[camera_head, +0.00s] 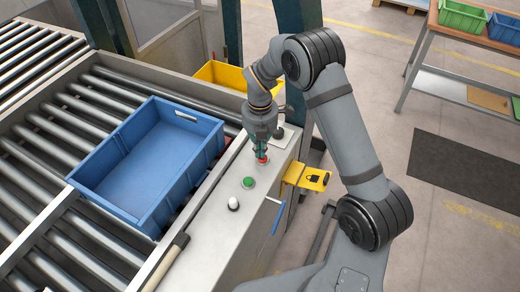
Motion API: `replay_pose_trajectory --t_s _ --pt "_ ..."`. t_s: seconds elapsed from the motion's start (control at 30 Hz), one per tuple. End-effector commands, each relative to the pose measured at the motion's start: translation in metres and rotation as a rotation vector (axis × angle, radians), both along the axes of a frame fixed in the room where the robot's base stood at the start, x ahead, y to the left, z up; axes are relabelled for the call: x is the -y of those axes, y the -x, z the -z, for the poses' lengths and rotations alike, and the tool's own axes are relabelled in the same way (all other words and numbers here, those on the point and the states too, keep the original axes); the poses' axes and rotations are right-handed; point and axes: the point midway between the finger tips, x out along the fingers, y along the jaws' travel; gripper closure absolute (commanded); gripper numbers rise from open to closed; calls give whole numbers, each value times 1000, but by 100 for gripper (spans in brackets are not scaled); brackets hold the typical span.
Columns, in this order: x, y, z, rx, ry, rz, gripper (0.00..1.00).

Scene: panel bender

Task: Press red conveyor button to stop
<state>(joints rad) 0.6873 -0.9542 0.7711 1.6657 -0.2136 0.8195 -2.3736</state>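The red conveyor button (262,159) sits on the grey control panel (215,225) beside the roller conveyor. My gripper (258,152) points down right above the red button, and its tip looks at or very near it. I cannot tell whether it touches the button. The fingers look close together, but they are small and partly hidden, so their opening is unclear. A green button (248,182) and a white button (233,203) sit on the same panel, nearer the camera.
A blue crate (190,117) rests on the rollers (60,130) left of the panel. A yellow bin (218,73) is behind. A yellow padlock box (312,179) juts from the panel's right side. A workbench (460,88) with bins stands at upper right.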

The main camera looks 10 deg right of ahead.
Motion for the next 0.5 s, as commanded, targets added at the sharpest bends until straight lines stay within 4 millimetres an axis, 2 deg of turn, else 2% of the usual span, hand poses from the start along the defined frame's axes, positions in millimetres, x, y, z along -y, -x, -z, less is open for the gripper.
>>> replay_pose_trajectory --t_s 0.27,0.5 --pt "0 0 22 -1 0 0 100" --pt "0 3 22 -10 2 0 100"
